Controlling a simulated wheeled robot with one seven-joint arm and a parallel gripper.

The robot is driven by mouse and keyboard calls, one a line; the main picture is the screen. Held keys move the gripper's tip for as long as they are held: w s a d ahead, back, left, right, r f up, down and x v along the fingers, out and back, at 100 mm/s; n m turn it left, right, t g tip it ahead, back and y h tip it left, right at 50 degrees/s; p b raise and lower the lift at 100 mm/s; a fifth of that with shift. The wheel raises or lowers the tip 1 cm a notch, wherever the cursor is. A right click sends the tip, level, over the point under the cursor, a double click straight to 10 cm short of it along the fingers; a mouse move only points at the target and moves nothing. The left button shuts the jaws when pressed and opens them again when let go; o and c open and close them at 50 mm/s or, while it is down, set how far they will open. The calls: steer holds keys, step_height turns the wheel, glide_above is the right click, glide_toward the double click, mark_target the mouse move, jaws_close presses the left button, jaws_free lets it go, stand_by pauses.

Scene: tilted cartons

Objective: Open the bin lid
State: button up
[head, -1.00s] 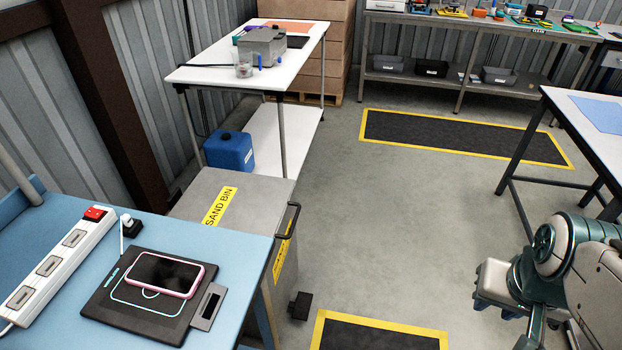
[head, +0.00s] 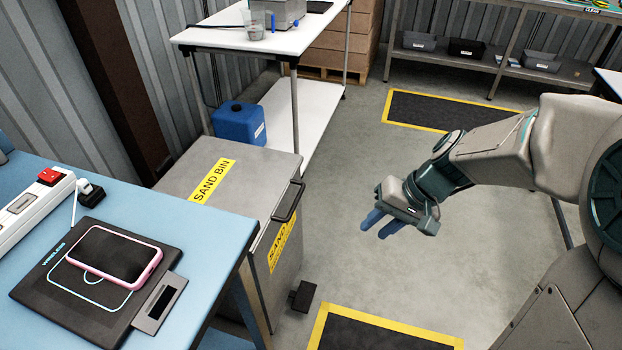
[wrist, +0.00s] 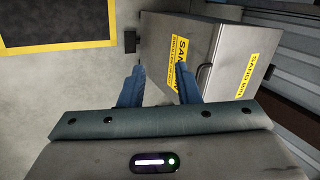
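The grey sand bin (head: 258,250) stands beside the blue table, with a yellow SAND BIN label on its flat lid (head: 182,185). The lid lies shut. A dark bar handle (head: 288,201) sits at the lid's front edge, and a black pedal (head: 302,296) sticks out low at the front. My gripper (head: 375,227) is in the air to the right of the bin, apart from it, with its blue fingers spread and nothing between them. In the wrist view the open fingers (wrist: 160,86) point toward the bin (wrist: 182,45); the right finger overlaps its front label.
The blue table (head: 190,235) at the left carries a phone (head: 115,253) and a power strip (head: 35,208). A white bench (head: 262,42) with a blue canister (head: 238,124) below stands behind the bin. Floor in front of the bin is clear, with yellow-edged mats (head: 380,330).

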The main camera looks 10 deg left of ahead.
steer(key=w+a+f+y+b, duration=0.6)
steer(key=w+a+f+b, duration=0.15)
steer(key=f, duration=0.45)
steer(key=m+t+y+b, duration=0.2)
steer(key=y+b, duration=0.2)
steer(key=b, duration=0.1)
glide_toward(295, 203)
steer(key=x, duration=0.3)
steer(key=b+x, duration=0.1)
steer(key=x, duration=0.2)
steer(key=b+x, duration=0.1)
steer(key=x, duration=0.3)
steer(key=shift+s+f, duration=0.1)
steer(key=shift+f, duration=0.25)
jaws_close()
